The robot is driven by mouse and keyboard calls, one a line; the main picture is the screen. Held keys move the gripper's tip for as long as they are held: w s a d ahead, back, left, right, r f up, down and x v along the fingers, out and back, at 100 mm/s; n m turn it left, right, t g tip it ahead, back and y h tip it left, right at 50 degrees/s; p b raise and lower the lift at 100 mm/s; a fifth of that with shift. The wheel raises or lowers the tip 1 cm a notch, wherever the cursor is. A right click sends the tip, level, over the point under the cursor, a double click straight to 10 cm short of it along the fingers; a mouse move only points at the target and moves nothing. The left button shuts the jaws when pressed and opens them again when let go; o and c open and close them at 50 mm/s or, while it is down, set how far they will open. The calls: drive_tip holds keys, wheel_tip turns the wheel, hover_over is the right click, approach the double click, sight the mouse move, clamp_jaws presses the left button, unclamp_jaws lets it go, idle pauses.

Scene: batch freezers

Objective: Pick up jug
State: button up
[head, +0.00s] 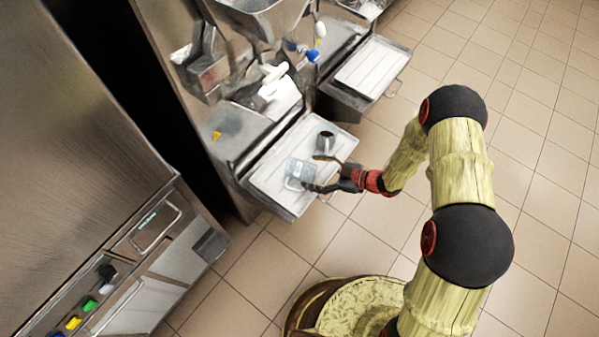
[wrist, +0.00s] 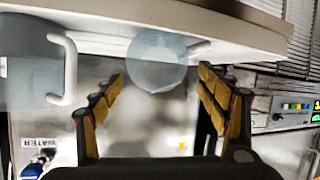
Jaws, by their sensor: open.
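A clear, pale vessel (head: 299,172), which looks like the jug, stands on the white tray (head: 272,178) in the head view. In the wrist view a round translucent shape (wrist: 157,62) shows between and beyond the fingertips. My gripper (head: 319,172) is open, with its two dark fingers apart at the near side of the vessel. In the wrist view my gripper (wrist: 160,84) has one finger on each side and nothing clamped. I cannot tell whether a finger touches the vessel.
A grey-blue shape with a pale handle (wrist: 69,70) shows at left in the wrist view. Freezer machines stand behind; tiled floor (head: 530,130) is clear at right.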

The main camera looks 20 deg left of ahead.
sight(300, 169)
drive_tip(key=b+x, duration=0.2)
drive_tip(key=x, duration=0.4)
drive_tip(key=shift+w+f, duration=0.15)
drive_tip(key=shift+f, duration=0.05)
drive_tip(key=shift+c, duration=1.2)
drive_tip(key=c, duration=1.1)
drive_tip(key=shift+r, duration=0.1)
drive_tip(key=shift+c, duration=0.2)
drive_tip(key=shift+r, duration=0.1)
